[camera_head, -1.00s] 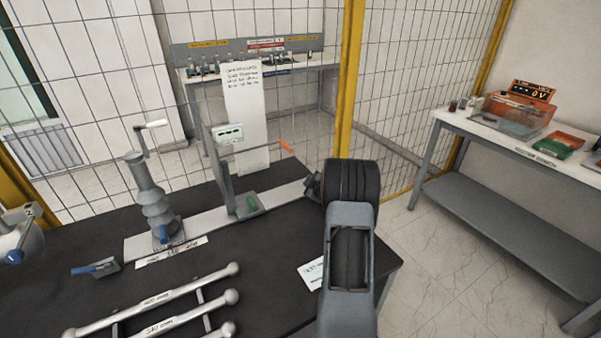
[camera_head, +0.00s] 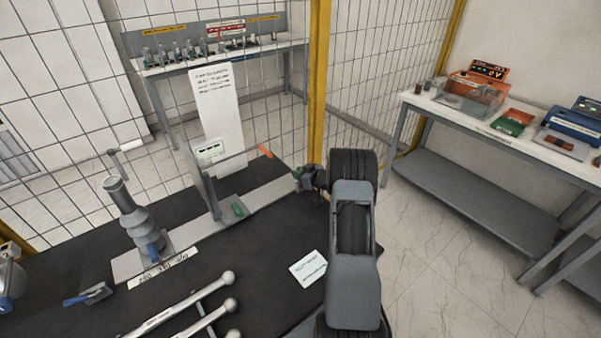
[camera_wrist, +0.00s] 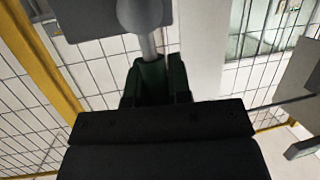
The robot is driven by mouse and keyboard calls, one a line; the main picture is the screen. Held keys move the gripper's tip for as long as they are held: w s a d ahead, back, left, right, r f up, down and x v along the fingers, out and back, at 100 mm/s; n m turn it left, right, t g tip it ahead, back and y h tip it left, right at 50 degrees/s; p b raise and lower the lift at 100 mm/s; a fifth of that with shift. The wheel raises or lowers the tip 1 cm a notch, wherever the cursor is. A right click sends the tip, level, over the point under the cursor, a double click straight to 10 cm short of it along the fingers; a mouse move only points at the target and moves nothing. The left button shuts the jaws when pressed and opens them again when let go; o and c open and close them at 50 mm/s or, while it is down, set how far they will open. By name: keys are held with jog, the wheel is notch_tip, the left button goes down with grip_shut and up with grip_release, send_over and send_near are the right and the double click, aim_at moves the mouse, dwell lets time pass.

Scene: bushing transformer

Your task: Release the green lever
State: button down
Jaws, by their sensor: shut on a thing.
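A small green lever (camera_head: 238,209) lies on the pale grey rail (camera_head: 262,198) by the upright frame. My gripper (camera_head: 305,178) is at the far right end of that rail, apart from this lever, with a green patch at its tip. In the wrist view, my gripper (camera_wrist: 152,88) is shut on a dark green part (camera_wrist: 152,75). A grey rod with a round end (camera_wrist: 147,30) stands up from it. I cannot tell whether this part is a second green lever. The wrist housing hides much of the contact.
The rail also carries a grey ribbed insulator (camera_head: 130,212) with a crank and a blue lever (camera_head: 153,250). Ball-ended rods (camera_head: 195,308) lie on the black table (camera_head: 240,262). A yellow post (camera_head: 318,85) and wire fence stand just behind. A side table (camera_head: 480,130) stands right.

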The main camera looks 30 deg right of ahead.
jog(key=shift+d+m, duration=0.15)
jog(key=shift+m, duration=0.15)
dwell(0.4)
jog(key=c, duration=1.1)
grip_release()
jog(key=shift+o, duration=0.2)
jog(key=shift+r, duration=0.1)
jog(key=shift+r, duration=0.3)
notch_tip(320, 180, up, 3)
jog(key=shift+f, duration=0.15)
jog(key=s+a+r+b, duration=0.3)
jog(key=s+a+r, duration=0.2)
jog(key=s+r, duration=0.4)
jog(key=s, duration=0.4)
jog(key=shift+a+r, duration=0.15)
jog(key=shift+r, duration=0.15)
jog(key=shift+w, duration=0.1)
